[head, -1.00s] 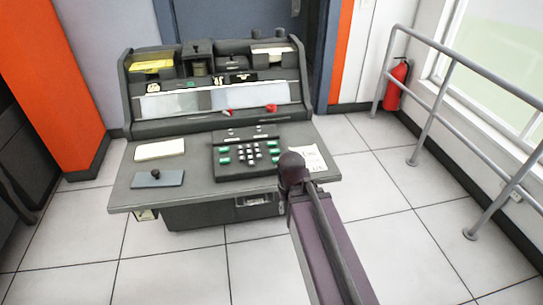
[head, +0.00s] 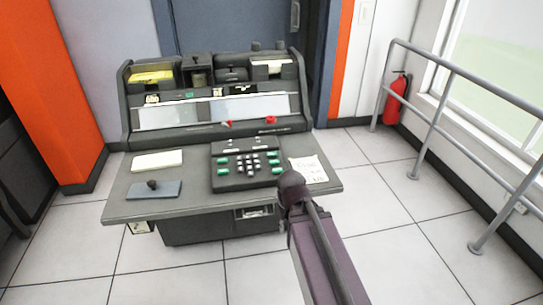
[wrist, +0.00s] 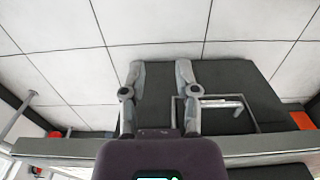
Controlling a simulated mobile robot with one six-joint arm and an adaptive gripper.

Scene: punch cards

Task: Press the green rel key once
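A keyboard (head: 232,182) sits in the middle of the grey machine's desk (head: 120,205) in the head view. It has green keys in a left group (head: 222,171) and a right group (head: 278,170), with pale keys between them. The lettering is too small to tell which green key is rel. My gripper (wrist: 158,68) shows in the wrist view with its two fingers apart and nothing between them. The dark machine body and the floor lie beyond the fingers. The keys are not visible there. In the head view my arm hides the gripper.
A white card stack (head: 158,161) and a blue-grey plate with a black knob (head: 152,190) lie left of the keyboard. A paper note (head: 309,170) lies right of it, beside my arm. A grey railing (head: 455,65) and a red extinguisher (head: 396,98) stand at right. The front floor is clear.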

